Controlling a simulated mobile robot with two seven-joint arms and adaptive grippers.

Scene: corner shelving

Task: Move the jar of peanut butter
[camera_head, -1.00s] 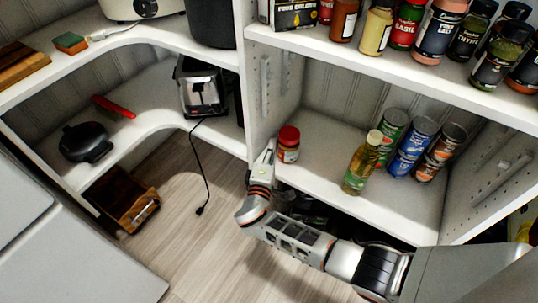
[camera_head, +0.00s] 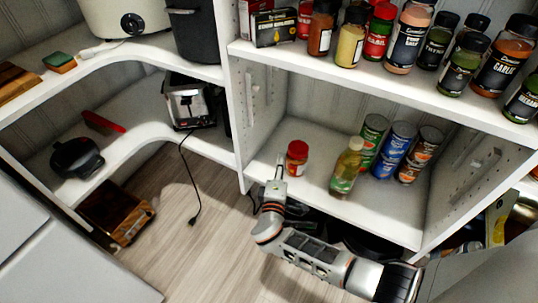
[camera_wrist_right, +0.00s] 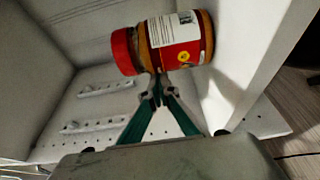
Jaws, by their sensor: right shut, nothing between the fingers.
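The peanut butter jar (camera_head: 297,158) has a red lid and a red label. It stands upright on the middle shelf, near the shelf's left side panel. My right gripper (camera_head: 279,168) is at the shelf's front edge, just left of and in front of the jar. In the right wrist view the jar (camera_wrist_right: 178,42) lies across the upper middle, beyond the fingertips. The right gripper's fingers (camera_wrist_right: 158,88) are shut together with nothing between them; whether the tips touch the jar I cannot tell. My left gripper is not in view.
An oil bottle (camera_head: 346,167) stands right of the jar, with stacked cans (camera_head: 397,148) behind it. Spice jars (camera_head: 410,40) crowd the shelf above. A toaster (camera_head: 190,103) is on the left shelf. Bare shelf shows behind the jar.

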